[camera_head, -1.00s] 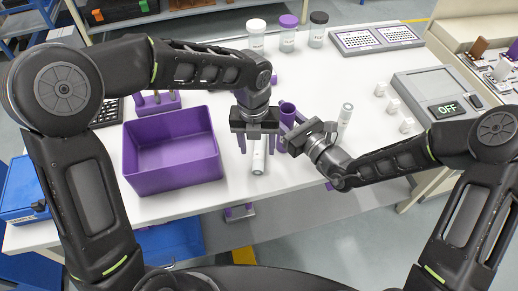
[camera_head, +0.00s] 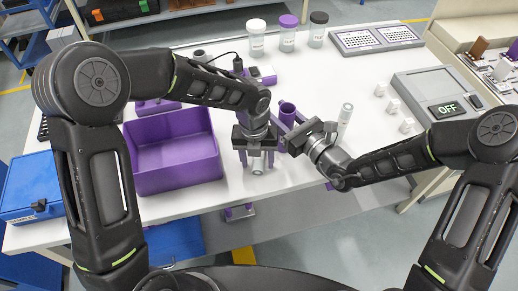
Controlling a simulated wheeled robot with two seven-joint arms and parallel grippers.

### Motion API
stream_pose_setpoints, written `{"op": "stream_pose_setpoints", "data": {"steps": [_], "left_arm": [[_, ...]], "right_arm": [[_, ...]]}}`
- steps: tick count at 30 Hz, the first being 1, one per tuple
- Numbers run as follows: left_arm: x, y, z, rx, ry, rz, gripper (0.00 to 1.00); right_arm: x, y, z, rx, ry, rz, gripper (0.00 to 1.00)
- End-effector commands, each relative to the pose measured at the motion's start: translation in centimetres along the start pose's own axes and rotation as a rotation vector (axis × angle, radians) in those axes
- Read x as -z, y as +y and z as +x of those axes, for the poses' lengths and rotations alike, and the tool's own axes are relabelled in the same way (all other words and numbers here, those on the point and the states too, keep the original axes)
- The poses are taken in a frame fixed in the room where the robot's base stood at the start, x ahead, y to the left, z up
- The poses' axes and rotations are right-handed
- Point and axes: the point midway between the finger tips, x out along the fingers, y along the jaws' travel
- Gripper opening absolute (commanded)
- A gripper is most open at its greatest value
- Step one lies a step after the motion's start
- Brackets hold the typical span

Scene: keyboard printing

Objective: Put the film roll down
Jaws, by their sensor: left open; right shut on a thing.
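A white film roll (camera_head: 258,168) lies on the white table near its front edge, mostly hidden under my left gripper. My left gripper (camera_head: 257,160) points down over it, open, with one finger on either side. I cannot tell whether the fingers touch it. My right gripper (camera_head: 291,134) is shut on an upright purple tube (camera_head: 287,107), just right of my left gripper. Whether the tube's base touches the table is hidden. A similar white roll (camera_head: 346,113) stands farther right.
A purple bin (camera_head: 174,180) stands left of my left gripper. Three lidded jars (camera_head: 288,40) stand at the back. The table's front edge is close below the grippers.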

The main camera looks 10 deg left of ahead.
Motion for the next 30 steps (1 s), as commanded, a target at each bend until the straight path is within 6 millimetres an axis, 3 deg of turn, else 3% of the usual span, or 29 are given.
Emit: {"op": "stream_pose_setpoints", "data": {"steps": [16, 30], "left_arm": [[-0.01, 0.0, -0.04, 0.0, 0.0, 0.0, 0.55], [-0.01, 0.0, -0.04, 0.0, 0.0, 0.0, 0.17]], "right_arm": [[0.01, -0.01, -0.01, 0.0, 0.0, 0.0, 0.0], [0.01, -0.01, 0.0, 0.0, 0.0, 0.0, 0.0]]}}
